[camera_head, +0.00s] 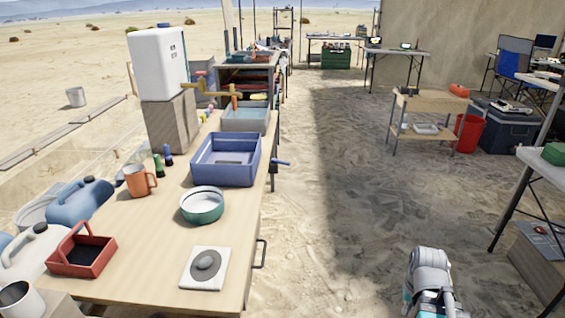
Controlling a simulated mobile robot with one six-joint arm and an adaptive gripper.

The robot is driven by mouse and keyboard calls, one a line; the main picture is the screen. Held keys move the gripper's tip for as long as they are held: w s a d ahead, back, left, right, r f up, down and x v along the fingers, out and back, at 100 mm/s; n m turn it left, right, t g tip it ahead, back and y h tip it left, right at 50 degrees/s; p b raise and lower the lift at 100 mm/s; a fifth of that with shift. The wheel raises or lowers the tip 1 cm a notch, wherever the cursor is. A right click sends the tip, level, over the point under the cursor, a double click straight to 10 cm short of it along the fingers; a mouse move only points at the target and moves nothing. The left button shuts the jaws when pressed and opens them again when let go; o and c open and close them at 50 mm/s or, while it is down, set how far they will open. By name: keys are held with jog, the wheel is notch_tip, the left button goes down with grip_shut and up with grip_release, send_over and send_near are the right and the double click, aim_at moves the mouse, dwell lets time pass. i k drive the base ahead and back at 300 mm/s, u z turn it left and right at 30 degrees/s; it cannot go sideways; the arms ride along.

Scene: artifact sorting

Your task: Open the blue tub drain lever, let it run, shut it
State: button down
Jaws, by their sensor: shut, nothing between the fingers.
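The blue tub (201,174) is a rectangular open bin on the right side of the wooden table, towards its far end. A small dark blue lever (281,162) sticks out to the right, just past the table edge beside the tub. It lies about level; I cannot tell whether the drain is open or shut. I see no water running below it. The inside of the tub is only partly visible. Part of my arm shows at the bottom right, well apart from the lever. My gripper is not in view.
A grey tub (245,122) sits behind the blue one. Open sandy ground lies right of the table.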

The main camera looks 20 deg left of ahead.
aim_at(274, 160)
jog(key=u, duration=0.05)
jog(key=i, duration=1)
